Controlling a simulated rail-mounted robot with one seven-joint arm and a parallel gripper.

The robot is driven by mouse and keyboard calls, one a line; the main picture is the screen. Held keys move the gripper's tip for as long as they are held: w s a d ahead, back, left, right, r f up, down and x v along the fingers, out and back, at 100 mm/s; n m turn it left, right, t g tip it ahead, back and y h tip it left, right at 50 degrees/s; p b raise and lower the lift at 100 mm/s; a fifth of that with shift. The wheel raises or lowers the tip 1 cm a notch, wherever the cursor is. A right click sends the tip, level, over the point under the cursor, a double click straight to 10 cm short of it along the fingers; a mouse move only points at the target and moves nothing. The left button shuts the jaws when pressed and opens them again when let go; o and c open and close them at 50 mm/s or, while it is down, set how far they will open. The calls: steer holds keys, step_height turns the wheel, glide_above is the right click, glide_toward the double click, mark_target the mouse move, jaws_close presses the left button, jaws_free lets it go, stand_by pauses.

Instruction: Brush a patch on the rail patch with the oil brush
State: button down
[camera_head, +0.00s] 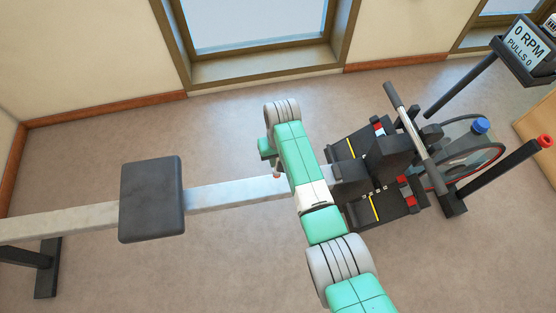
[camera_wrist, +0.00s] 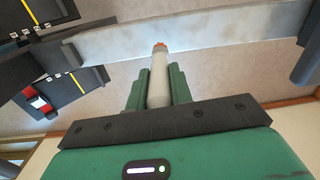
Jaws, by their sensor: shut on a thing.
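The oil brush (camera_wrist: 158,66) is a pale cylinder with an orange-red tip, held between the green fingers of my gripper (camera_wrist: 158,85). In the wrist view its tip overlaps the lower edge of the grey rail (camera_wrist: 220,38); I cannot tell whether it touches. In the head view the rail (camera_head: 236,193) runs from the dark seat toward the footrests. A small reddish tip (camera_head: 277,176) shows beside my arm, close to the rail. My arm hides most of my gripper there. The rail has cloudy pale areas, but no distinct patch outline is clear.
The black seat (camera_head: 151,198) sits on the rail at left. Footrests (camera_head: 375,209), a handle bar (camera_head: 415,135) and a flywheel (camera_head: 475,150) stand at right. A monitor (camera_head: 527,48) reads 0 RPM. The rail between seat and arm is clear.

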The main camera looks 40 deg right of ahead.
steer(key=shift+r, duration=0.15)
step_height(320, 180, down, 6)
steer(key=b, duration=0.3)
steer(key=shift+a+b, duration=0.15)
steer(key=shift+b, duration=0.2)
steer(key=shift+r+p, duration=0.15)
steer(key=shift+p, duration=0.15)
steer(key=shift+f+b, duration=0.35)
steer(key=shift+f, duration=0.45)
stand_by(1.7)
steer(key=shift+s+d, duration=0.55)
steer(key=shift+d, duration=0.35)
steer(key=shift+s+d+f, duration=0.1)
steer(key=shift+s+d, duration=0.5)
steer(key=shift+d, duration=0.3)
